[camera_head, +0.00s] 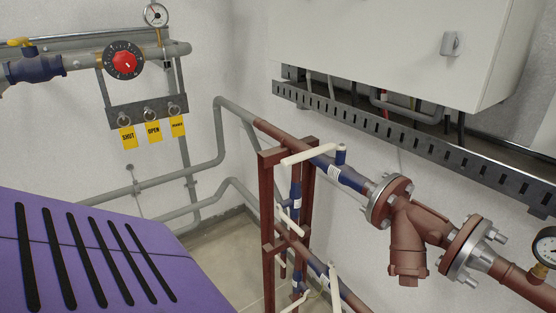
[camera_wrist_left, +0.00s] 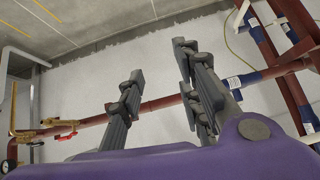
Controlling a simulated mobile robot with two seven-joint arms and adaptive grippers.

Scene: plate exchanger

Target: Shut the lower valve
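Blue valves with white lever handles sit on red pipework in the head view. The upper blue valve (camera_head: 342,173) is on the upper sloping pipe, with its white lever (camera_head: 310,154) reaching left. Lower down, a blue valve (camera_head: 319,266) sits on the lower sloping pipe, and a white lever (camera_head: 335,287) hangs steeply beside it. I cannot tell its exact angle to the pipe. My left gripper (camera_wrist_left: 157,62) shows only in the left wrist view, fingers apart and empty, with blue valves (camera_wrist_left: 246,79) off to its right. My right gripper is in neither view.
A red upright frame (camera_head: 267,220) stands beside the valves. A flanged red strainer (camera_head: 408,235) is to the right. A white cabinet (camera_head: 400,40) and slotted rail (camera_head: 390,120) hang above. A dial (camera_head: 124,61) and yellow tags (camera_head: 153,132) are at upper left.

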